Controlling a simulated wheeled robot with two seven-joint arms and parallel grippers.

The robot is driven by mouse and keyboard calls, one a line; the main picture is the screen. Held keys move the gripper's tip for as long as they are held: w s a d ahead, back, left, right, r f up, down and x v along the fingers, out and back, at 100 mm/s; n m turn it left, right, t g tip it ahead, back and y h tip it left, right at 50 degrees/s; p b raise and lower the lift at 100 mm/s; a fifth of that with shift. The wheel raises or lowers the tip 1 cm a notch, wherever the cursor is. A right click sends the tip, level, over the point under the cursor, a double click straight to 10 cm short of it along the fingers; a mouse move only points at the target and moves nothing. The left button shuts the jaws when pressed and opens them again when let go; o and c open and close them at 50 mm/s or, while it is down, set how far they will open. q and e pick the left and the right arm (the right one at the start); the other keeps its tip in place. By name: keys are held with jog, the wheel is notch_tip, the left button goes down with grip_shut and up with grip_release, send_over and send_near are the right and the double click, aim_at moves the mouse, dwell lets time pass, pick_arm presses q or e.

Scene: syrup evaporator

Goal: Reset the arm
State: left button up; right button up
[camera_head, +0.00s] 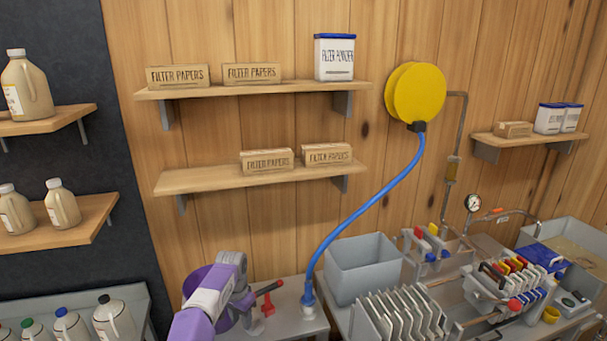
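My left arm comes in at the bottom, purple with a white section. Its grey gripper (243,302) is over the left end of the metal bench, to the left of the blue hose. The fingers are small and partly hidden by the arm, so I cannot tell whether they are open or shut, or whether they hold anything. A red valve-like part with a dark, red-tipped handle (268,291) shows just right of the gripper; I cannot tell whether they touch. My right gripper is not in view.
A blue hose (368,207) runs from the yellow reel (415,92) down to the bench. A grey bin (363,268), a rack of plates (400,317) and a filter press (503,287) crowd the right. Shelves with filter-paper boxes (177,76) and jugs (27,88) hang above.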

pick_arm(q)
jog(key=s+d+f+n+h, duration=0.1)
jog(key=s+d+f+h, duration=0.15)
jog(key=s+f, duration=0.45)
jog(key=s+d+f+n+h, duration=0.1)
jog(key=s+d+f, duration=0.25)
jog(key=f, duration=0.85)
jog(key=s+d+f+n, duration=0.1)
jog(key=s+f+n, duration=0.15)
jog(key=s, duration=1.05)
jog(key=s+d+f+n, duration=0.15)
jog(key=s+n, duration=0.25)
jog(key=s, duration=0.8)
notch_tip(320, 180, down, 10)
jog(key=s+b, duration=0.1)
jog(key=b, duration=0.9)
jog(key=shift+r, duration=0.25)
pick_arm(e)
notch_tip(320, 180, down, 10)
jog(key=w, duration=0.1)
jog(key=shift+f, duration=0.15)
